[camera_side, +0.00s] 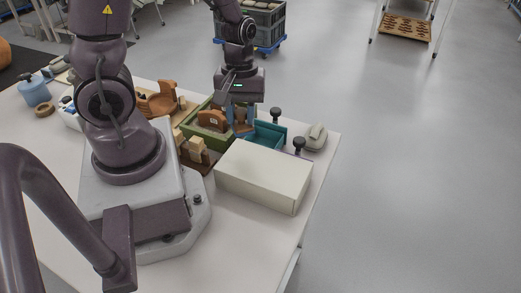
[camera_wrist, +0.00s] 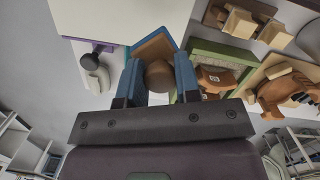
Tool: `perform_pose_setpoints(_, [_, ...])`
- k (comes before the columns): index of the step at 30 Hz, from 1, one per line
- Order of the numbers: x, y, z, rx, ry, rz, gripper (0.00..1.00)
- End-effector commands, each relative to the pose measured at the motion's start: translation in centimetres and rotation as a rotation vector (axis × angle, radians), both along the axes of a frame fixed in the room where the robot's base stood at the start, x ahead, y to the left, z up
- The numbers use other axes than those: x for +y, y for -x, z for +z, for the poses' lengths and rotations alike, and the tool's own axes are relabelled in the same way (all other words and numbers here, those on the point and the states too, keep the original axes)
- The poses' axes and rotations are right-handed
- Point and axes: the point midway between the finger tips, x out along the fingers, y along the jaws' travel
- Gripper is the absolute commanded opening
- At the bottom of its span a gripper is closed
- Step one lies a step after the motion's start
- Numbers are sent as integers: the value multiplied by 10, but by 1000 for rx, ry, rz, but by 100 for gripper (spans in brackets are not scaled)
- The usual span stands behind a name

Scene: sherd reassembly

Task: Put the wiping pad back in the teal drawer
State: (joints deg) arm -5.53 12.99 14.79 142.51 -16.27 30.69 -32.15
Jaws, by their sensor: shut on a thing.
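My gripper (camera_wrist: 159,82) is shut on the round wooden knob of the wiping pad (camera_wrist: 153,47), a brown board with a blue edge. In the side view my gripper (camera_side: 240,118) points down beside the open teal drawer (camera_side: 268,134), at its left end. The drawer sticks out from the far side of the cream cabinet (camera_side: 262,176). In the wrist view the pad and left finger cover most of the drawer. I cannot tell whether the pad touches anything below.
A green-rimmed tray (camera_side: 193,127) with a brown sherd stands left of the drawer. Wooden blocks (camera_side: 197,150) are near the cabinet's left end. A dark knob (camera_side: 276,113) stands behind the drawer, another (camera_side: 299,145) to its right, near a grey-green object (camera_side: 316,136). The table's front right is clear.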

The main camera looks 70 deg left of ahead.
Motion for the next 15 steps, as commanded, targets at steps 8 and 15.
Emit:
perform_pose_setpoints(8, [35,-49,-20,1,-2,-512,8])
perform_pose_setpoints(15, [38,-60,-23,3,-1,-768,8])
